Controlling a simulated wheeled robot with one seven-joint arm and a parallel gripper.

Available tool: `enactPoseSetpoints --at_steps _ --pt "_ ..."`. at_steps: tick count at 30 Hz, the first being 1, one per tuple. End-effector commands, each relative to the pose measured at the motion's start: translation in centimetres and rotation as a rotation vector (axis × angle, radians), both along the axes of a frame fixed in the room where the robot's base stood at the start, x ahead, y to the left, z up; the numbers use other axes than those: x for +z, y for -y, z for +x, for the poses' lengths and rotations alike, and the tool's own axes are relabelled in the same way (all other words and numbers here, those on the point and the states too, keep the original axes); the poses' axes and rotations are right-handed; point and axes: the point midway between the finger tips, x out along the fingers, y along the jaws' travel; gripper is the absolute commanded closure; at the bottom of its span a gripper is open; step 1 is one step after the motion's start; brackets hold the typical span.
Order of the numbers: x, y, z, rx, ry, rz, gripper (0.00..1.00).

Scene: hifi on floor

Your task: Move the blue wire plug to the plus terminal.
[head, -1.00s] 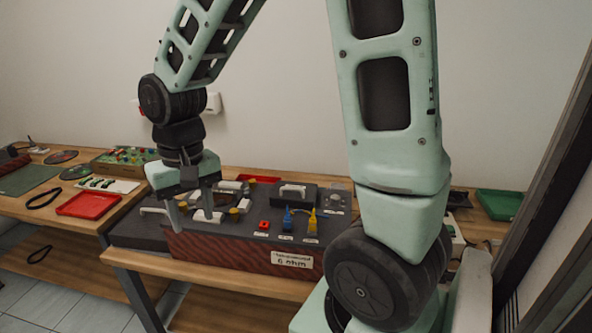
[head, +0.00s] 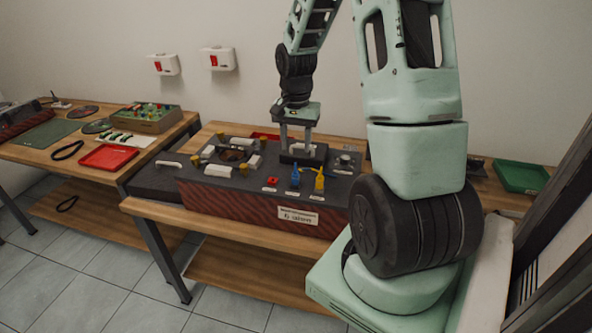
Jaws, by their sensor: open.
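The blue wire plug (head: 295,178) stands upright on the dark top of the red-sided panel box (head: 235,205), near its front edge. A yellow plug (head: 319,181) stands just right of it, and a small red block (head: 271,182) sits to its left. Small white labels lie in front of them, too small to read, so I cannot tell which is the plus terminal. My gripper (head: 296,143) is open and points down, with its two fingers apart, over or beside a black block with a white handle (head: 303,150), behind the blue plug. I cannot tell whether it touches the block.
Brown and white parts surround a dark round part on the box's left half. A grey knob (head: 345,161) is at its right. A green tray (head: 521,177) is at right.

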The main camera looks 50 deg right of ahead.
Motion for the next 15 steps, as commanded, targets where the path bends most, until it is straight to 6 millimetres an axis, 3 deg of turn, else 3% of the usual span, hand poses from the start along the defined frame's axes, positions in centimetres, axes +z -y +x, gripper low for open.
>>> enactPoseSetpoints --at_steps 15 --pt "-9.4 -0.1 0.0 0.003 -0.003 0.002 0.55"
